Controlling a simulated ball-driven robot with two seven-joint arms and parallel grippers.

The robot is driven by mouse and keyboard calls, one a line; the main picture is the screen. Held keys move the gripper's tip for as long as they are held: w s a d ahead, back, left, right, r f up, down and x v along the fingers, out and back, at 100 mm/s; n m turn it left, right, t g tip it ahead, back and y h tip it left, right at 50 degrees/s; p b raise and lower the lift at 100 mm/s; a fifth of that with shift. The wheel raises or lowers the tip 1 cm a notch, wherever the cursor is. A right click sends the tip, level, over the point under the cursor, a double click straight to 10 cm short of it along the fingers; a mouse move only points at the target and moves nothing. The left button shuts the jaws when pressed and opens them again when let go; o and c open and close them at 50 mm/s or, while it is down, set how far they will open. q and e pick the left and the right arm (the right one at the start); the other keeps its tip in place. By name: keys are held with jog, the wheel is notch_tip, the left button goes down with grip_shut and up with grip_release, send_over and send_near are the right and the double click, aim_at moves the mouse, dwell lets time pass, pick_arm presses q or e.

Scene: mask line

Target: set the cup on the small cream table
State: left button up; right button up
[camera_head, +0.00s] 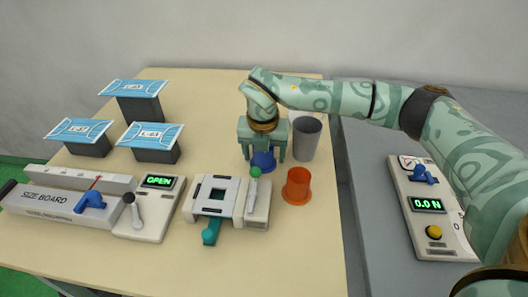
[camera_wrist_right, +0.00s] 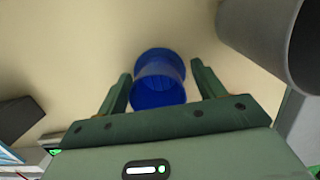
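A blue cup (camera_head: 263,163) is on the cream table (camera_head: 300,240), under my right gripper (camera_head: 264,156). In the right wrist view the blue cup (camera_wrist_right: 158,80) lies between the two spread fingers, with a gap on each side, so the gripper is open and not clamped on it. An orange cup (camera_head: 298,187) with a flared lower rim stands in front and to the right of the gripper. I cannot tell which cup is the task's. My left gripper is out of view.
A grey bin (camera_head: 305,138) stands close to the right of the gripper. Devices with a green knob (camera_head: 254,172) and an OPEN display (camera_head: 158,181) sit at the front left. Mask stands (camera_head: 150,137) are at the back left. A force gauge (camera_head: 428,205) lies on the grey table.

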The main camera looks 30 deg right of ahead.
aim_at(263, 167)
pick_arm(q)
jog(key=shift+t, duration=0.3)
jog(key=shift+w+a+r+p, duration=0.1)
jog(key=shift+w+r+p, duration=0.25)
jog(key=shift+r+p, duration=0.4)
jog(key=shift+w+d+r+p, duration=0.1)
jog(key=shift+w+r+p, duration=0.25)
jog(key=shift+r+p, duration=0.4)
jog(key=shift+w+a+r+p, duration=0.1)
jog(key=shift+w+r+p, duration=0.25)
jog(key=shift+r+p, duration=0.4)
pick_arm(e)
notch_tip(263, 167, up, 12)
jog(key=s+a, duration=0.1)
jog(key=shift+s, duration=0.2)
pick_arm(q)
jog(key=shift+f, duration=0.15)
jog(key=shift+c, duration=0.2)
